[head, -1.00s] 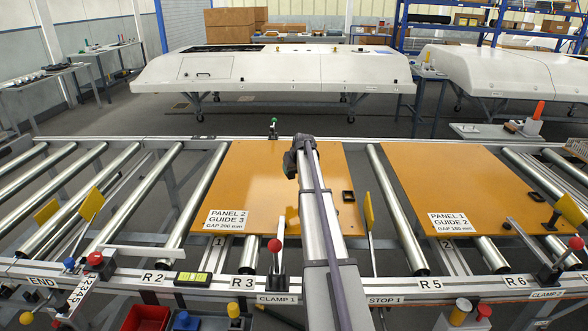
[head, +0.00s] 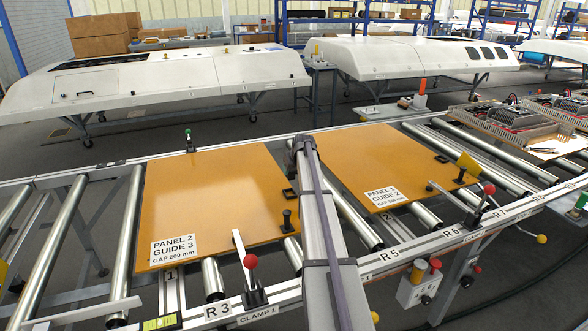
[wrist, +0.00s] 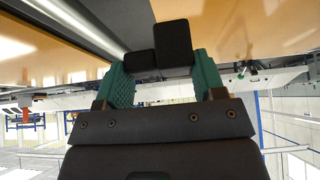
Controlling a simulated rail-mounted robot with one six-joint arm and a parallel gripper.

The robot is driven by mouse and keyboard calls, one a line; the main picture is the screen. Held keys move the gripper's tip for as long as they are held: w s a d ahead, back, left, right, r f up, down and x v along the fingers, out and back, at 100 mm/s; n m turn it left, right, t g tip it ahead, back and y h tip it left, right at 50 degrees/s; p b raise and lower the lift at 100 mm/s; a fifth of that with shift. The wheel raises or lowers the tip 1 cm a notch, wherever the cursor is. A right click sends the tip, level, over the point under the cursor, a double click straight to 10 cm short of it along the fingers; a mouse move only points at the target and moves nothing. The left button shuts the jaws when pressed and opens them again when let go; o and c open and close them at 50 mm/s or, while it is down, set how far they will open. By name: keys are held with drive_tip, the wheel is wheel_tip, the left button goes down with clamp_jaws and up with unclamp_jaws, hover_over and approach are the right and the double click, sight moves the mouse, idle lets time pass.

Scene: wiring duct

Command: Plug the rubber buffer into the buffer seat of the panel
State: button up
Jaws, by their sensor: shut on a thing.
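My gripper (wrist: 162,68) shows in the wrist view, its two green fingers shut on a black block-like piece (wrist: 174,42), apparently the rubber buffer. A second, lower black part (wrist: 140,61) shows beside it; I cannot tell whether it is the same piece. Orange panel 1 (head: 375,155) lies to the right. I cannot tell which fitting is the buffer seat.
A red-knobbed clamp lever (head: 249,261) stands at panel 2's front edge, another (head: 489,189) beside panel 1. A yellow plate (head: 468,163) rises at panel 1's right. Bare rollers (head: 51,245) lie left of panel 2. White shells on stands fill the background.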

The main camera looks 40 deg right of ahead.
sight(294, 178)
drive_tip(key=shift+a, duration=0.1)
drive_tip(key=shift+f, duration=0.2)
wheel_tip(294, 178, down, 5)
drive_tip(key=b, duration=0.5)
drive_tip(key=shift+f+b, duration=0.2)
drive_tip(key=shift+b, duration=0.2)
drive_tip(key=shift+f, duration=0.15)
idle(0.8)
drive_tip(key=shift+f+b, duration=0.35)
drive_tip(key=shift+b, duration=0.15)
drive_tip(key=shift+f+b, duration=0.8)
drive_tip(key=shift+b, duration=0.05)
drive_tip(key=o, duration=1.1)
drive_tip(key=shift+r, duration=0.15)
